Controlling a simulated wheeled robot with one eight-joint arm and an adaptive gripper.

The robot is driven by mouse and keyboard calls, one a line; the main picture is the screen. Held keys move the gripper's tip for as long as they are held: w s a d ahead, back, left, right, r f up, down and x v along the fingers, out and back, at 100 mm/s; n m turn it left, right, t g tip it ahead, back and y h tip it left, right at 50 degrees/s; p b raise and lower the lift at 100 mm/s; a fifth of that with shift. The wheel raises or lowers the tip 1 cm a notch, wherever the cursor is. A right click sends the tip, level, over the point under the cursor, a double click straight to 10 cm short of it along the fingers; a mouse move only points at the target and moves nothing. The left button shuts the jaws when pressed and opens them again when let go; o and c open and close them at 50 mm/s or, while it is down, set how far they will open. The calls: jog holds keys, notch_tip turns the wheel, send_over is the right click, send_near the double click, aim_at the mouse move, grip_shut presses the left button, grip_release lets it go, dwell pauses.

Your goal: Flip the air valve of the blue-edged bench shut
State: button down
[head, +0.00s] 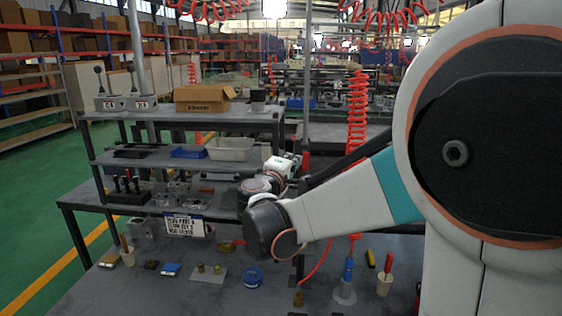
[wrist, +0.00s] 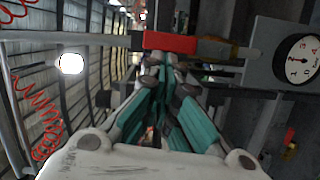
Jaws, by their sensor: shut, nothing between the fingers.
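A red valve lever (wrist: 170,42) lies across the top of the wrist view. Its right end meets a brass-coloured fitting (wrist: 215,48) on a pipe. My gripper (wrist: 160,62), with teal finger sides, is shut and empty, its tips just below the lever in the picture. I cannot tell whether they touch it. In the head view my gripper is mostly hidden behind my arm's wrist. A small red part (head: 305,161) shows just right of it and may be the same lever. No blue edge is clear on the near bench (head: 190,300).
A round gauge (wrist: 297,60) on a grey plate sits right of the valve. The bench shelves hold a cardboard box (head: 205,98), a grey tray (head: 231,149) and metal blocks. Blue tape (head: 252,278) and a blue-handled tool (head: 347,272) are on the worktop. Red coiled hoses (head: 357,110) hang behind.

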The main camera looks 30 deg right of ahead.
jog(key=s+d+f+m+y+p, duration=0.2)
jog(key=s+d+m+y, duration=0.2)
jog(key=d+m, duration=0.4)
jog(key=s+m, duration=0.1)
jog(key=m, duration=0.3)
jog(key=shift+s+f+m+t, duration=0.2)
jog(key=shift+s+m+t, duration=0.1)
jog(key=shift+m, duration=0.1)
dwell(0.3)
jog(key=shift+f, duration=0.1)
jog(key=shift+d, duration=0.1)
dwell(0.5)
